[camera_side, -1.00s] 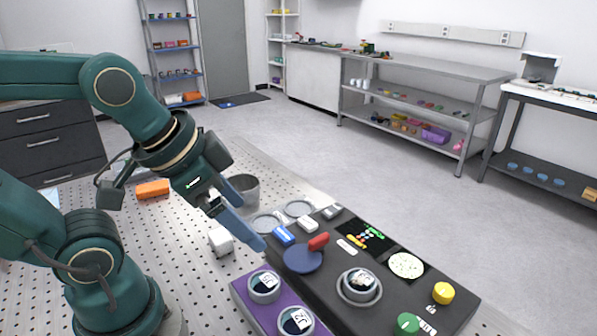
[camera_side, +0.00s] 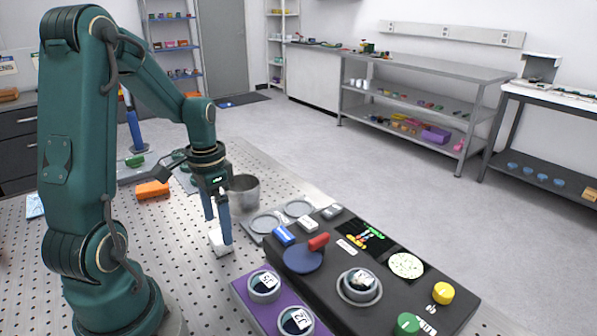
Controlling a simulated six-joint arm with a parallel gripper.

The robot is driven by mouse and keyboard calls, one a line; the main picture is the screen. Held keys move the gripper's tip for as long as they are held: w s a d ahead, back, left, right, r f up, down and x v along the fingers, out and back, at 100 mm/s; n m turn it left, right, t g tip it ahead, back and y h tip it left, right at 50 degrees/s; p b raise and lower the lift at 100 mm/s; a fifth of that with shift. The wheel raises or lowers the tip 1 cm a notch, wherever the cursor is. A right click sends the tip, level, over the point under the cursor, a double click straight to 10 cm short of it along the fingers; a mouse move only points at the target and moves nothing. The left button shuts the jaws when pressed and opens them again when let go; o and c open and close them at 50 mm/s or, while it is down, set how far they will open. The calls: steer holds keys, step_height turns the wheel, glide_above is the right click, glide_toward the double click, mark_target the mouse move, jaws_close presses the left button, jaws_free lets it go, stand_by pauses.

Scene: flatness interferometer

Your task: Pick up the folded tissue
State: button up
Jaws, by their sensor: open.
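A small white item that looks like the folded tissue (camera_side: 217,246) lies on the perforated bench top, left of the dark instrument. My gripper (camera_side: 218,231) points down over it with its two blue fingers apart. The fingers hide part of the white item. The nearer fingertip overlaps it in the picture, and I cannot tell whether they touch. Nothing is visibly held between the fingers.
A grey metal cup (camera_side: 244,192) stands just behind my gripper. An orange block (camera_side: 152,190) lies to the left. A plate with two round recesses (camera_side: 265,223) and the dark instrument (camera_side: 325,275) are close on the right. A purple holder (camera_side: 246,300) is in front.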

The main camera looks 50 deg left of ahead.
mark_target(220, 234)
steer(key=shift+f, duration=2.1)
steer(key=c, duration=1.4)
